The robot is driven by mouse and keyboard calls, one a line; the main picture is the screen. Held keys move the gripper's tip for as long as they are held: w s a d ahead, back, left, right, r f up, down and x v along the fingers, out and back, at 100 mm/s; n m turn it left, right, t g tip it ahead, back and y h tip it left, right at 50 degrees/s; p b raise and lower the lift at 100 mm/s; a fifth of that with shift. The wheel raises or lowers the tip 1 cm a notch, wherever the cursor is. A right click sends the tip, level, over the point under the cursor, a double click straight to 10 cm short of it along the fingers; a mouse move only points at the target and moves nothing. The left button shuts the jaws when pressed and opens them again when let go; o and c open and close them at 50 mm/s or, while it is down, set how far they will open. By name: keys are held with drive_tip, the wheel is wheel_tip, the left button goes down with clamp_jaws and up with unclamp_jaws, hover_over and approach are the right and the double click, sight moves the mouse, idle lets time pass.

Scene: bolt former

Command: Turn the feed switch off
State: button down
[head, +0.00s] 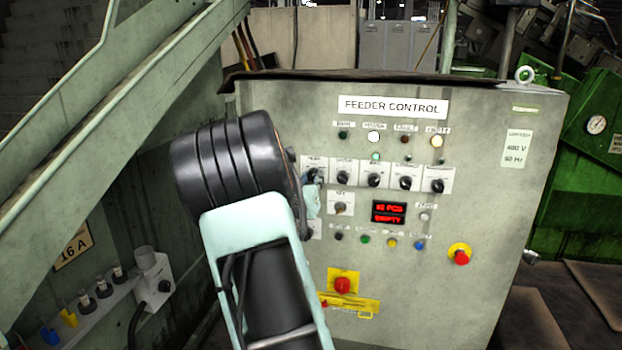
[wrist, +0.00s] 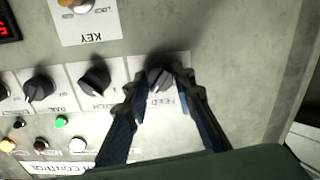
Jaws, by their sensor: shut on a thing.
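The feed switch is the black rotary knob on a white plate at the left end of the knob row on the feeder control panel (head: 500,200). In the head view, the knob (head: 313,174) is partly covered by my gripper (head: 312,183). In the wrist view, which sees the panel upside down, the knob (wrist: 160,78) sits between the two dark fingers of my gripper (wrist: 160,88). The fingers are shut on it, one on each side. The plate's lettering is too small to read surely, and the knob's exact pointer angle is partly hidden.
More black knobs (head: 374,180) stand in the same row to the right. A sloping green rail (head: 100,110) runs at the left.

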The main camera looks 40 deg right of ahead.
drive_tip(key=n+p, duration=0.1)
drive_tip(key=n, duration=0.3)
drive_tip(key=shift+r, duration=0.1)
drive_tip(key=shift+n+p, duration=0.7)
drive_tip(key=shift+n, duration=0.7)
drive_tip(key=c, duration=1.6)
unclamp_jaws()
drive_tip(key=shift+a, duration=0.1)
drive_tip(key=v, duration=1.2)
